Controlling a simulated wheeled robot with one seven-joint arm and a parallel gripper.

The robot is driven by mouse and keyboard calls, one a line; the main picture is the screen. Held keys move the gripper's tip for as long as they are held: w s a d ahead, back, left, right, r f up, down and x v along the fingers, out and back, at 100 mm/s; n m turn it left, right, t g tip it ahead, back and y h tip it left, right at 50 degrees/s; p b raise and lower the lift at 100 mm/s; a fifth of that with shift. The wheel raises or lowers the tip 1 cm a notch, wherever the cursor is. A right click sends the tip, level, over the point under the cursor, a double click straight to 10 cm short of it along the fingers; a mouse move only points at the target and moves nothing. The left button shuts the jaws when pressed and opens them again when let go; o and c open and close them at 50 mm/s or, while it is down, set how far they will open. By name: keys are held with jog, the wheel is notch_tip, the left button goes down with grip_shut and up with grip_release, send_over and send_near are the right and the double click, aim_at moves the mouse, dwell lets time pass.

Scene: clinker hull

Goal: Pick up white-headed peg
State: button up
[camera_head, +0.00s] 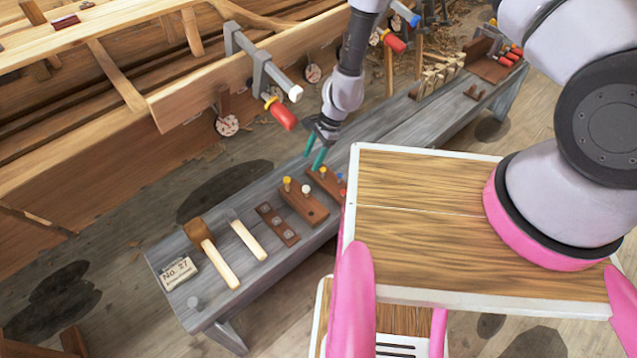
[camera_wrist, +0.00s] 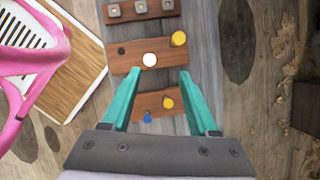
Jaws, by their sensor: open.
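The white-headed peg (camera_head: 306,189) stands in the middle brown wooden block (camera_head: 311,211) on the grey bench, beside a yellow-headed peg (camera_head: 287,181). In the wrist view the white head (camera_wrist: 149,59) shows just beyond my fingertips, with the yellow-headed peg (camera_wrist: 178,39) to its upper right. My gripper (camera_head: 312,160) has green fingers, spread apart and empty, above the bench near the blocks. In the wrist view my gripper (camera_wrist: 158,73) spans the edge of the middle block, with the white head slightly left of the centre line. The peg's shaft is mostly hidden.
Another block (camera_wrist: 155,101) holds a yellow-headed and a blue-headed peg between my fingers in view. The hull (camera_head: 185,100) with a red-handled clamp (camera_head: 281,113) stands behind.

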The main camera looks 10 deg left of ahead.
aim_at(307, 188)
jog(key=f, duration=0.2)
jog(key=s+f, duration=0.1)
jog(key=f, duration=0.2)
jog(key=s+f, duration=0.1)
jog(key=f, duration=0.2)
jog(key=shift+s+a, duration=0.1)
jog(key=shift+a, duration=0.05)
jog(key=shift+x, duration=2.9)
grip_shut()
